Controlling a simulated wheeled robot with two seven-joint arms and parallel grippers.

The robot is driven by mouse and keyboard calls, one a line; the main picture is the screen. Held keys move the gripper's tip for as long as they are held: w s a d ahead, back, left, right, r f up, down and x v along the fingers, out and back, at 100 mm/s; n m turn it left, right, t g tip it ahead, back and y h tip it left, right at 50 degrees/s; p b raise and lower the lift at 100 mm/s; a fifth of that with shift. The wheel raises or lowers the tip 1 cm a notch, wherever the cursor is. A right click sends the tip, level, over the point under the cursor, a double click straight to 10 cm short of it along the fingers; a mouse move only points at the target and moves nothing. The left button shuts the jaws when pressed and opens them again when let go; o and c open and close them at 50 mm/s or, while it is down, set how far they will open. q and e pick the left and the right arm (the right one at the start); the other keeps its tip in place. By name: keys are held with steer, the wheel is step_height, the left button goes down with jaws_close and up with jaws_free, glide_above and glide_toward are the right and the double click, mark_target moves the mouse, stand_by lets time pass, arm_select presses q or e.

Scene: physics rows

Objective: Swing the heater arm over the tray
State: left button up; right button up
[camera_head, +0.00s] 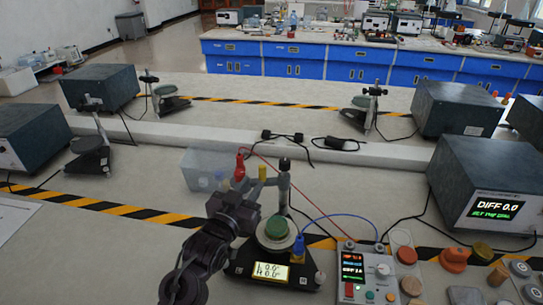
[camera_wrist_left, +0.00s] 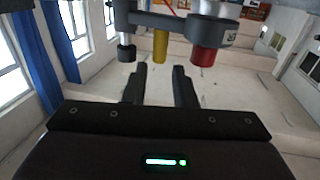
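The heater arm (camera_head: 267,182) is a dark bar reaching left from an upright post (camera_head: 284,190) with a black top. It carries a yellow peg (camera_head: 262,172) and a red part (camera_head: 241,165). The tray seems to be the pale round dish (camera_head: 275,242) with a green piece (camera_head: 276,228) on the dark base. My left gripper (camera_head: 238,197) is just left of the dish, below the bar. In the left wrist view its two fingers (camera_wrist_left: 158,82) are apart and empty. The yellow peg (camera_wrist_left: 160,46) shows just beyond, between black and red parts. My right gripper is out of view.
A control box (camera_head: 362,273) with knobs stands right of the base, joined by red and blue wires. A translucent box (camera_head: 205,168) is behind my gripper. Orange and grey pieces (camera_head: 454,259) and a display unit (camera_head: 490,185) are at the right.

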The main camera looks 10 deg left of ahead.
mark_target(261, 172)
arm_select(q)
steer(key=x, duration=0.3)
steer(key=shift+w+r+p, duration=0.15)
steer(key=shift+r+p, duration=0.15)
steer(key=shift+p, duration=0.1)
steer(key=x, duration=0.3)
steer(key=shift+w+f+p, duration=0.2)
steer(key=shift+p, duration=0.1)
steer(key=shift+w+d, duration=0.15)
steer(key=shift+w, duration=0.2)
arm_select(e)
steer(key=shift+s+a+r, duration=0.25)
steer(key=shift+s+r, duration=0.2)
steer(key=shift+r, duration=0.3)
arm_select(q)
steer(key=shift+c, duration=0.2)
jaws_close()
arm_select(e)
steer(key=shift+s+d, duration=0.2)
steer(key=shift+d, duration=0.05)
